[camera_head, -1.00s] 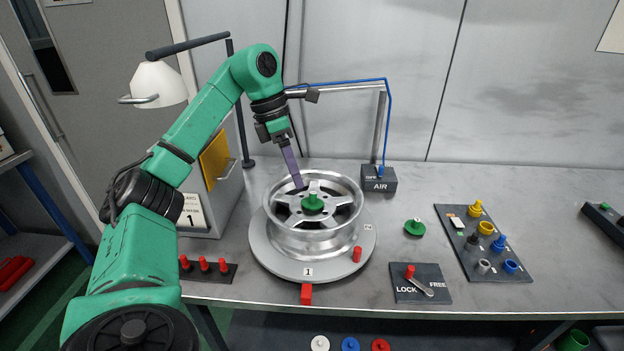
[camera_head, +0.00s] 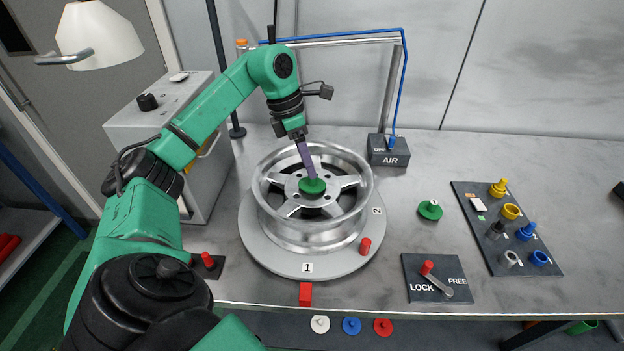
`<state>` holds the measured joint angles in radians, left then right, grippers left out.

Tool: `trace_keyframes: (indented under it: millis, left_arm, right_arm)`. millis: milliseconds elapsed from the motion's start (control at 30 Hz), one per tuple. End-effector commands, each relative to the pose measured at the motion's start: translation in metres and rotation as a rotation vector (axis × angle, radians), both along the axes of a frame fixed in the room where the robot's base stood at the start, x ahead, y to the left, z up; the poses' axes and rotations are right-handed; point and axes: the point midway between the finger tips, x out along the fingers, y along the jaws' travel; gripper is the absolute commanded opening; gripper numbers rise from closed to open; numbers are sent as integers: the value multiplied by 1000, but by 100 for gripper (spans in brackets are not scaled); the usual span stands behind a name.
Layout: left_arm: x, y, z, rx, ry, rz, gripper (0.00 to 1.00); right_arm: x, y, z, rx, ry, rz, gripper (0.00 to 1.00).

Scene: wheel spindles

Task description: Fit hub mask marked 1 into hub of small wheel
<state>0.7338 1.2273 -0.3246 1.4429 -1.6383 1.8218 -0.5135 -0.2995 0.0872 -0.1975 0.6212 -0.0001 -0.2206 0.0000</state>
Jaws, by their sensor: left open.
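A silver five-spoke wheel (camera_head: 262,212) lies flat on a round grey turntable (camera_head: 262,250). A green disc-shaped hub mask (camera_head: 315,187) sits at the wheel's centre, over the hub. My left gripper (camera_head: 312,178) points down at this mask, its purple fingers open and their tips at its knob. I cannot tell whether they touch it. The fingers hide part of the mask, and I see no number on it. A second green mask (camera_head: 430,211) with a small pale mark lies on the table to the right. My right gripper is not in view.
A LOCK/FREE lever plate (camera_head: 412,270) lies at front right. A dark board with coloured caps (camera_head: 540,241) is further right. The AIR box (camera_head: 388,158) and its blue-hosed frame stand behind the wheel.

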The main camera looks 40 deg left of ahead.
Motion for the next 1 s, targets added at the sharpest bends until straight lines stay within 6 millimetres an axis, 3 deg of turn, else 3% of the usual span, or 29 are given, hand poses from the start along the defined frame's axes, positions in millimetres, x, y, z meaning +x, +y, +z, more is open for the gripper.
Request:
trace_keyframes:
  millis: [167, 367, 433, 533, 567, 867, 1000]
  left_arm:
    - [2, -8, -27, -1, 3, -1, 62]
    - [3, -9, -30, -1, -1, 0, 62]
    - [3, -9, -30, -1, -1, 0, 43]
    - [3, -8, -30, -1, -1, 0, 5]
    - [3, -8, -30, -1, -1, 0, 0]
    - [3, -8, -29, -1, -1, 0, 0]
    - [4, -8, -18, -1, -4, 0, 0]
  right_arm:
    - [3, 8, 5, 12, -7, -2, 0]
    - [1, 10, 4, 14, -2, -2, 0]
    - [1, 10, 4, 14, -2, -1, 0]
    - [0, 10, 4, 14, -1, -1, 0]
    - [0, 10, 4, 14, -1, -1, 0]
    - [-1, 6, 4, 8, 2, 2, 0]
    - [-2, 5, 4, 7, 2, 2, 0]
